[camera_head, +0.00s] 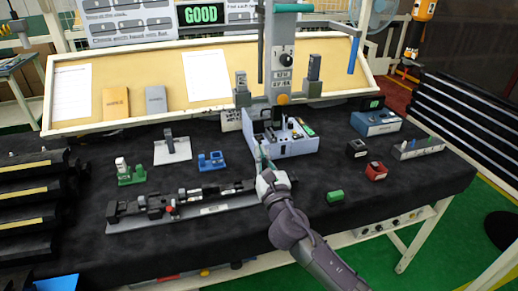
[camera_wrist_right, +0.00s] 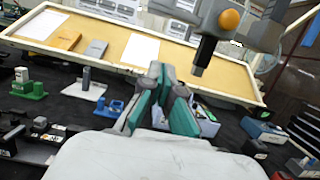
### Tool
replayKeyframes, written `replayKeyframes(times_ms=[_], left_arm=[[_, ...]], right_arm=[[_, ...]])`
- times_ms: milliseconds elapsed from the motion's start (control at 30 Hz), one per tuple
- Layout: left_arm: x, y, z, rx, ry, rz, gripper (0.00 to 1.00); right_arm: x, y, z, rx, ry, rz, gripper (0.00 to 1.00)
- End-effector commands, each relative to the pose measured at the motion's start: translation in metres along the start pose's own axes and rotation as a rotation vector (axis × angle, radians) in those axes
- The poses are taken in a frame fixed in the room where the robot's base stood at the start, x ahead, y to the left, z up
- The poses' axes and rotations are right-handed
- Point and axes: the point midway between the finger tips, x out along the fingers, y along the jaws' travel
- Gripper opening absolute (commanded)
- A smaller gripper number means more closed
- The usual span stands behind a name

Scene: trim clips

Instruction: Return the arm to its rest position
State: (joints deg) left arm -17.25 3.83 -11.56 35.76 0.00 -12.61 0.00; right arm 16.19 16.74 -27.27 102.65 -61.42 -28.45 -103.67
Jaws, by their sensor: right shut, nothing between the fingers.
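My right arm reaches in from the lower right in the head view. Its gripper (camera_head: 262,156) is over the black table, in front of the grey press (camera_head: 290,140). The green-grey fingers are shut and hold nothing; they also show together in the right wrist view (camera_wrist_right: 166,82). Whether the fingertips touch the press base cannot be told. The press column has an orange button (camera_wrist_right: 229,20) and a dark ram pointing down. My left gripper is not in view.
A long rail fixture (camera_head: 215,209) lies left of my right gripper. Green (camera_head: 130,175) and blue holders (camera_head: 211,162) stand behind it. A green block (camera_head: 335,196), red block (camera_head: 376,171) and black block (camera_head: 357,148) sit to the right. Black cloth between them is clear.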

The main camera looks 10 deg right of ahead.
Motion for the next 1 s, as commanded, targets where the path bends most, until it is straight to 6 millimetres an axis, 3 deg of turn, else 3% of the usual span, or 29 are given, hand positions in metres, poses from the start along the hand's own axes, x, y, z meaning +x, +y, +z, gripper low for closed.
replayKeyframes(times_ms=[300, 367, 433, 567, 700, 800, 1000], left_arm=[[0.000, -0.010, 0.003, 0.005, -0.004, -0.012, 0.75], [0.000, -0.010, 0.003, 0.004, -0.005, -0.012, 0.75], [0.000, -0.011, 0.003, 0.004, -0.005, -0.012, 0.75], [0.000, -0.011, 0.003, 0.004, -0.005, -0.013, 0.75], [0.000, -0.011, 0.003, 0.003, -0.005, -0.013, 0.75], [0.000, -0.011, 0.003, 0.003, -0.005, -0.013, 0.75], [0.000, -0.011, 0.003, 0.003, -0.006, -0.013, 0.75]], right_arm=[[-0.003, -0.003, -0.003, 0.032, 0.012, -0.012, 0.00], [-0.011, -0.008, -0.010, 0.124, 0.038, -0.043, 0.00], [-0.031, -0.021, -0.025, 0.327, 0.096, -0.121, 0.00], [-0.096, -0.052, -0.072, 0.894, 0.236, -0.397, 0.00], [-0.187, -0.068, -0.119, 1.479, 0.330, -0.805, 0.00], [-0.241, -0.069, -0.137, 1.745, 0.341, -1.068, 0.00], [-0.318, -0.060, -0.149, 2.030, 0.308, -1.472, 0.00]])
